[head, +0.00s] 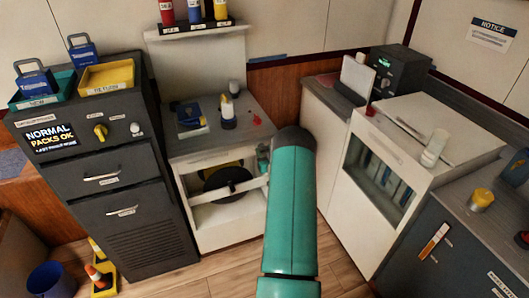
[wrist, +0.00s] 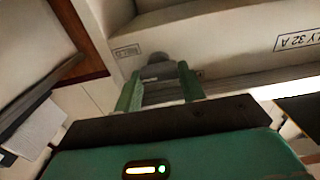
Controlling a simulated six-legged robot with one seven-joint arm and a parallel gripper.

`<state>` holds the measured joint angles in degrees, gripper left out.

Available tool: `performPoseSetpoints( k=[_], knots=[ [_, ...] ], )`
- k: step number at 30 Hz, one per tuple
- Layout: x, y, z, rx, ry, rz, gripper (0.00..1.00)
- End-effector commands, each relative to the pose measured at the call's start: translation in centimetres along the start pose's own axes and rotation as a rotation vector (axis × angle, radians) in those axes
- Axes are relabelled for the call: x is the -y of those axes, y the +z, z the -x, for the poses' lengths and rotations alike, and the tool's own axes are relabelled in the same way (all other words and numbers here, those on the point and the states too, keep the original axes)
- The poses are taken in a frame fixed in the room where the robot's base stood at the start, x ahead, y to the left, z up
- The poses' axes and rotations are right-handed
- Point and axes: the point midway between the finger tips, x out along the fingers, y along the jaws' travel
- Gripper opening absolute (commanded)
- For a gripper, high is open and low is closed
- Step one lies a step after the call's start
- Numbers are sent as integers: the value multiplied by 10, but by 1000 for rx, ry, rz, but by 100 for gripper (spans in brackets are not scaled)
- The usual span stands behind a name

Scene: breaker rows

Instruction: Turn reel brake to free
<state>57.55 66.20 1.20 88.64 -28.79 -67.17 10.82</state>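The black reel (head: 228,180) sits in the open front of the white centre cabinet (head: 232,232). In the wrist view a grey rounded knob or lever end (wrist: 160,72), likely the reel brake, lies between the green fingertips of my gripper (wrist: 160,82). A small label, seemingly "HELD", (wrist: 127,51) is on the pale panel left of it. The fingers stand apart with the grey piece filling the gap; whether they press on it is unclear. In the head view my teal arm hides most of the gripper and the brake; a green bit shows at the cabinet's right edge.
A dark drawer cabinet (head: 130,225) stands at left, with blue padlock-like packs in trays on top. White and grey cabinets (head: 385,215) stand at right.

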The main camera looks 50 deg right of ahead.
Motion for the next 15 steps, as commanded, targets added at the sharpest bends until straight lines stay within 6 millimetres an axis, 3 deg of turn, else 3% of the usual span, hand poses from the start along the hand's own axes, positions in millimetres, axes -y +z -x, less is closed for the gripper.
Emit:
performPoseSetpoints(
  k=[15],
  knots=[
    [1,1,0,2,-1,109,17]
  ],
)
